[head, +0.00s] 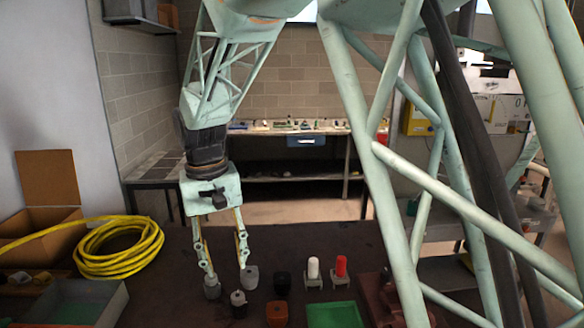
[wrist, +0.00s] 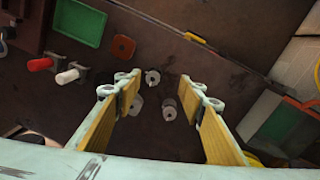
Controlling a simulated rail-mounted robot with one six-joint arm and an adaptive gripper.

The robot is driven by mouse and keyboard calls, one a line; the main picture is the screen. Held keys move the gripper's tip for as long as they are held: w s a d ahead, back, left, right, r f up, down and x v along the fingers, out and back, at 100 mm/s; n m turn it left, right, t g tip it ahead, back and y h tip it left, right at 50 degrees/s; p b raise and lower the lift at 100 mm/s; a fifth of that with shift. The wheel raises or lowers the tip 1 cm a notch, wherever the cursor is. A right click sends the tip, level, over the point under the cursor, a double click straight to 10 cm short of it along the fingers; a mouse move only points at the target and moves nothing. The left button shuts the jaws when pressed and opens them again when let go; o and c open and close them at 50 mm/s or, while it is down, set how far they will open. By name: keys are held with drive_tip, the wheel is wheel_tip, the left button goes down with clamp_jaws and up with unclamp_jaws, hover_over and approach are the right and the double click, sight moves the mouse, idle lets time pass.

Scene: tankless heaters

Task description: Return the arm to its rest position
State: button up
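My arm hangs down over the dark table (head: 170,262), with my gripper (head: 226,268) pointing at the tabletop. Its two fingers are spread apart, with nothing held between them. In the wrist view my gripper (wrist: 163,90) is also open, and bare table and small grey cylindrical parts (wrist: 169,108) show in the gap below. In the head view these grey parts (head: 238,303) stand close around the fingertips. I cannot tell for sure whether the fingertips touch any of them.
Right of my gripper stand a black part (head: 282,282), an orange part (head: 277,315), a white-topped part (head: 313,268), a red-topped part (head: 341,266) and a green tray (head: 334,315). Left are a yellow hose coil (head: 120,250), a cardboard box (head: 48,178) and a grey bin (head: 112,305).

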drive_tip(key=w+d+r+m+t+y, duration=0.1)
drive_tip(key=w+d+r+y, duration=0.2)
drive_tip(key=r, duration=0.4)
drive_tip(key=w+d+r+m+t, duration=0.1)
drive_tip(key=w+d+r, duration=0.25)
drive_tip(key=r, duration=0.35)
drive_tip(key=s+d+r+t, duration=0.2)
drive_tip(key=s+d+r, duration=0.2)
drive_tip(key=d+r, duration=0.4)
drive_tip(key=s+d+f, duration=0.3)
drive_tip(key=s+d, duration=0.4)
drive_tip(key=s, duration=0.5)
drive_tip(key=s+d+f+m+h+b, duration=0.1)
drive_tip(key=s+d+f, duration=0.2)
drive_tip(key=s+d, duration=0.5)
drive_tip(key=s+d+f+m+h+b, duration=0.1)
drive_tip(key=s+d+f, duration=0.2)
drive_tip(key=s+d, duration=0.4)
drive_tip(key=s, duration=0.9)
drive_tip(key=shift+s+d+f, duration=0.15)
drive_tip(key=shift+s+f, duration=0.05)
drive_tip(key=shift+s, duration=0.2)
